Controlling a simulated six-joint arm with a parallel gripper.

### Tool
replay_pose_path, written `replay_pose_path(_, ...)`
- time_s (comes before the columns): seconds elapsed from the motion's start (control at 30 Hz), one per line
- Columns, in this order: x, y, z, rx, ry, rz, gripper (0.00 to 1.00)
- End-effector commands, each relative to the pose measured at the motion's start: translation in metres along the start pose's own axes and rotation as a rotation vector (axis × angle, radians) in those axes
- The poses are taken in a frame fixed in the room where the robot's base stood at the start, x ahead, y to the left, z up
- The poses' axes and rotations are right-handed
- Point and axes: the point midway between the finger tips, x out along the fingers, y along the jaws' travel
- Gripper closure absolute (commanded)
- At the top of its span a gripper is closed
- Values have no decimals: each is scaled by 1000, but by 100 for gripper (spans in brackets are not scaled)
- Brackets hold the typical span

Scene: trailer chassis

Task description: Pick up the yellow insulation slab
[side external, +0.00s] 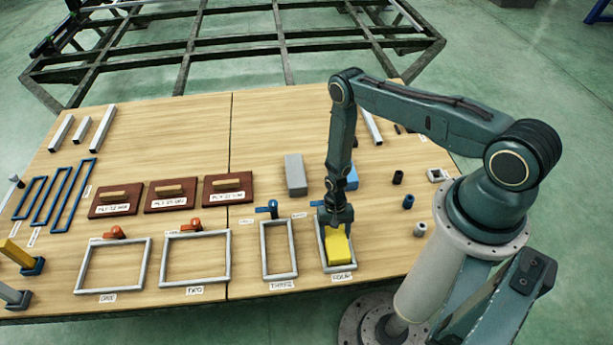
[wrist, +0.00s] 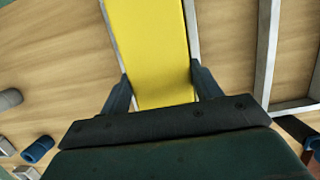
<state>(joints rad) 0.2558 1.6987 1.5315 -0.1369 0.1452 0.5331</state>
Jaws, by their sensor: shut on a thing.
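The yellow insulation slab (side external: 338,247) is at the frame labelled four (side external: 352,268), near the front right of the table. Whether it rests on the wood or hangs a little above it I cannot tell. My gripper (side external: 336,216) points down over the slab's far end. In the wrist view, the two fingers of my gripper (wrist: 162,92) are against both long sides of the yellow slab (wrist: 150,45), shut on it. Grey frame bars run along both sides of the slab there. The slab's far end is cut off by the picture edge.
Frame three (side external: 265,250) stands just left, with larger frames (side external: 196,232) beyond it. A grey block (side external: 295,175) and a blue block (side external: 352,178) lie behind. Small cylinders (side external: 408,201) are to the right. Three brown boards (side external: 172,196) lie at middle left.

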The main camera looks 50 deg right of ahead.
Motion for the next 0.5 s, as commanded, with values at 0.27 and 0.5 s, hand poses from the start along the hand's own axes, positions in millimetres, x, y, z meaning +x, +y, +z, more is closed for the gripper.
replay_pose_path(0.27,-2,0,0,0,0,0,61)
replay_pose_path(0.5,-16,0,4,0,1,0,61)
